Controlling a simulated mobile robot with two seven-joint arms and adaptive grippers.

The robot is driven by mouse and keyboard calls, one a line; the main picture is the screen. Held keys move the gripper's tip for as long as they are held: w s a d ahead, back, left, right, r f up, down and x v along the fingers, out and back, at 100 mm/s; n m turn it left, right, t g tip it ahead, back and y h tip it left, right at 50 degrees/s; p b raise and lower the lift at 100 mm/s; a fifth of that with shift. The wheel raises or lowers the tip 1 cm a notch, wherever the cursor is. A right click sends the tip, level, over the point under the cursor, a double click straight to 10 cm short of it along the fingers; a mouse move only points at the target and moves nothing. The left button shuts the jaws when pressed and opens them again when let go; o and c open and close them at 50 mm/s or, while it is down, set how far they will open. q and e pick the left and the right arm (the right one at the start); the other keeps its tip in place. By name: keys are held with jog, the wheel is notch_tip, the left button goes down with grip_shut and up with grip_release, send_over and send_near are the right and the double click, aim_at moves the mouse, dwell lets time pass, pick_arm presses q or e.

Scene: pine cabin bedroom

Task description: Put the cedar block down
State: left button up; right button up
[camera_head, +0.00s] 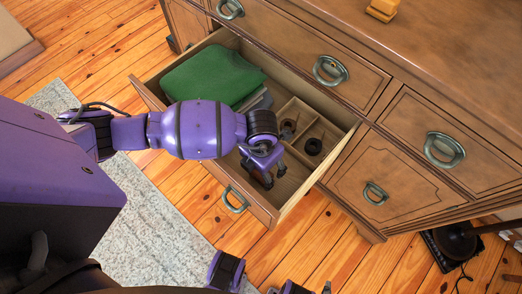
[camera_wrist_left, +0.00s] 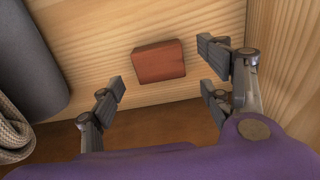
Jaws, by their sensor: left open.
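The cedar block (camera_wrist_left: 158,62) is a small red-brown block in the left wrist view. It appears to lie on pale wood inside the open drawer (camera_head: 290,207). My left gripper (camera_head: 263,180) reaches down into the front part of the drawer. In the left wrist view its fingers (camera_wrist_left: 168,88) are spread wide, one on each side of the block, with visible gaps to it. In the head view the gripper largely hides the block. Purple and black parts of my right arm show at the bottom edge of the head view; its jaws are not clear.
A green folded cloth (camera_head: 212,76) fills the drawer's left part. Dividers form compartments at right, with a dark round item (camera_head: 313,146) in one. Grey rolled cloth (camera_wrist_left: 28,60) lies left of the fingers. The dresser top (camera_head: 450,50) holds a yellow object (camera_head: 383,9).

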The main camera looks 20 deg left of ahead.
pick_arm(q)
notch_tip(320, 180, up, 9)
jog(key=p, duration=0.1)
dwell(0.6)
